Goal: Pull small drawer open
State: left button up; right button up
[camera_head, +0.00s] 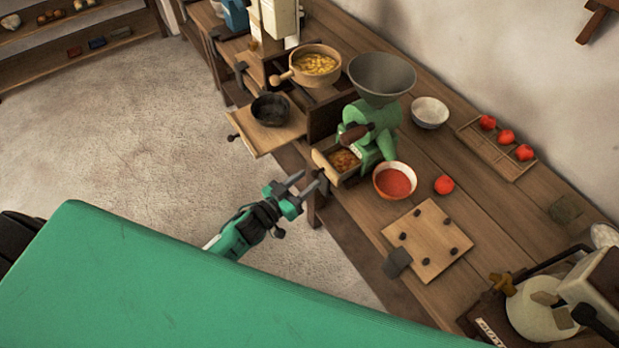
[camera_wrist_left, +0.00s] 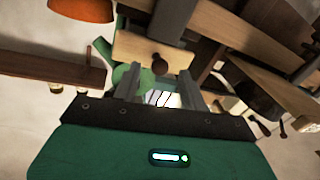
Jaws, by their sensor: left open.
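The small drawer (camera_head: 327,167) is a light wooden box at the foot of the green mill (camera_head: 368,132), with orange-brown contents showing inside it. Its plain front (camera_wrist_left: 140,50) and dark round knob (camera_wrist_left: 160,64) show in the left wrist view. My left gripper (camera_head: 307,183) is open and empty, in front of the drawer and a little to its lower left. Its two fingers (camera_wrist_left: 160,88) point toward the drawer front in the left wrist view, with the knob roughly between them and apart from them. My right gripper is not in view.
A bowl of red stuff (camera_head: 395,181) stands right of the drawer on the bench. A pulled-out board (camera_head: 252,136) with a black pan (camera_head: 270,109) juts out to the left. A pegged board (camera_head: 428,240) lies to the right. The floor (camera_head: 130,130) left of my gripper is clear.

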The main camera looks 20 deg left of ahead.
pick_arm(q)
jog(key=b+v, duration=0.2)
jog(key=v, duration=0.9)
jog(key=shift+s, duration=0.3)
jog(key=shift+a, duration=0.1)
jog(key=s+a+f+n+g+y, duration=0.1)
jog(key=s+a+f+g+y, duration=0.15)
jog(key=f, duration=0.75)
jog(key=s+a+f+g+y, duration=0.1)
jog(key=s+a+f+y, duration=0.15)
jog(key=f, duration=0.75)
jog(key=s+a+f+n+g+y, duration=0.1)
jog(key=s+f+g+y, duration=0.15)
jog(key=f, duration=0.75)
jog(key=s+d+f+g, duration=0.1)
jog(key=s+f+g, duration=0.3)
jog(key=s+f, duration=0.5)
jog(key=s+d+f+m+g, duration=0.1)
jog(key=s+f+g, duration=0.4)
jog(key=s, duration=1.2)
notch_tip(320, 180, down, 5)
jog(key=shift+s+d+r+y, duration=0.2)
jog(key=shift+s+d+y, duration=0.15)
jog(key=shift+s+d, duration=0.1)
jog(key=shift+w, duration=0.1)
